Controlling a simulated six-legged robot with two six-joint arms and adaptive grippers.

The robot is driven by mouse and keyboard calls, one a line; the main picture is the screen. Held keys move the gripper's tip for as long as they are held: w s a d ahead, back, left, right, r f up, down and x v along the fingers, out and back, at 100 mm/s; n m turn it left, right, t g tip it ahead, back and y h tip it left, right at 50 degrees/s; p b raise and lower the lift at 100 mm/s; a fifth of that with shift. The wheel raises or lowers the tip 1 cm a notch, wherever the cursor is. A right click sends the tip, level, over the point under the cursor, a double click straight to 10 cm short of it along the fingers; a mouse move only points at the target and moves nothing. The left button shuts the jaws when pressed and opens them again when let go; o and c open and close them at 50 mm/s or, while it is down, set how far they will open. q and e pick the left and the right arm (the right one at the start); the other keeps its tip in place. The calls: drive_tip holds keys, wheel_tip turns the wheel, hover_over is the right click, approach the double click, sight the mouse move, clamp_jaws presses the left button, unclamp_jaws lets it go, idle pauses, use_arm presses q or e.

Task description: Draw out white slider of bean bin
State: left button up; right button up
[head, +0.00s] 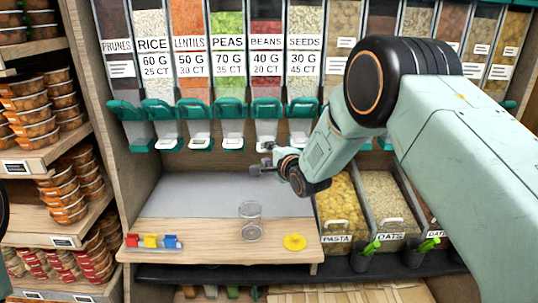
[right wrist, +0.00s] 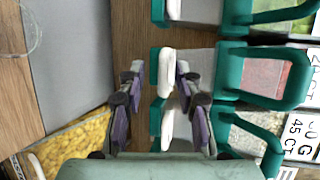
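The beans bin (head: 266,50), labelled BEANS, hangs in the row of dispensers. Its white slider (head: 266,143) sits at the bottom below a green spout. My right gripper (head: 262,161) is just below and in front of that slider. In the right wrist view the gripper (right wrist: 159,68) is open, one finger on each side. The white beans slider (right wrist: 167,68) shows between the fingertips, nearer the right finger; contact cannot be told. The seeds slider (right wrist: 167,130) appears lower between the fingers. My left gripper does not show.
Neighbouring spouts, peas (head: 230,110) and seeds (head: 302,108), hang close on both sides. Below stands a wooden counter (head: 190,228) with a clear glass (head: 250,222), a yellow disc (head: 294,242) and small coloured blocks (head: 151,241). Pasta (head: 342,205) and oats (head: 384,195) bins are right.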

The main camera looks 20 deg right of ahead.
drive_tip(key=v, duration=1.1)
drive_tip(key=shift+s+d, duration=0.15)
drive_tip(key=shift+s, duration=0.15)
drive_tip(key=shift+s, duration=0.15)
drive_tip(key=shift+f, duration=0.1)
